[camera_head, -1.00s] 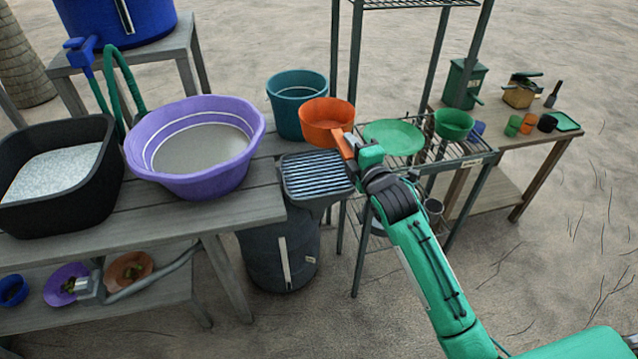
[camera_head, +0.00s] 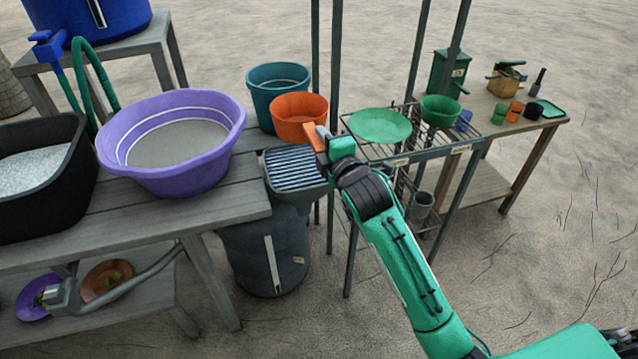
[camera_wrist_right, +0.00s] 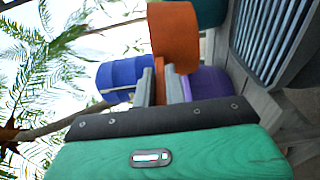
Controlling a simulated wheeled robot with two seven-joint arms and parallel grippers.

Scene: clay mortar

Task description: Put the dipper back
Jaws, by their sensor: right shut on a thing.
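The dipper (camera_head: 298,112) is an orange round cup with a flat orange handle. My right gripper (camera_head: 326,140) is shut on its handle. In the head view the cup is in front of the teal bucket (camera_head: 277,84), beyond the slatted drain grate (camera_head: 294,168). I cannot tell whether the cup touches anything beneath it. In the right wrist view the orange dipper (camera_wrist_right: 173,38) rises from between the fingers of the gripper (camera_wrist_right: 160,85). My left gripper is not in view.
A purple basin (camera_head: 175,145) stands on the wooden bench, left of the grate. A wire rack (camera_head: 400,160) with a green plate (camera_head: 379,126) and green bowl (camera_head: 441,110) is to the right. A dark barrel (camera_head: 263,250) stands below the grate. The ground at right is open.

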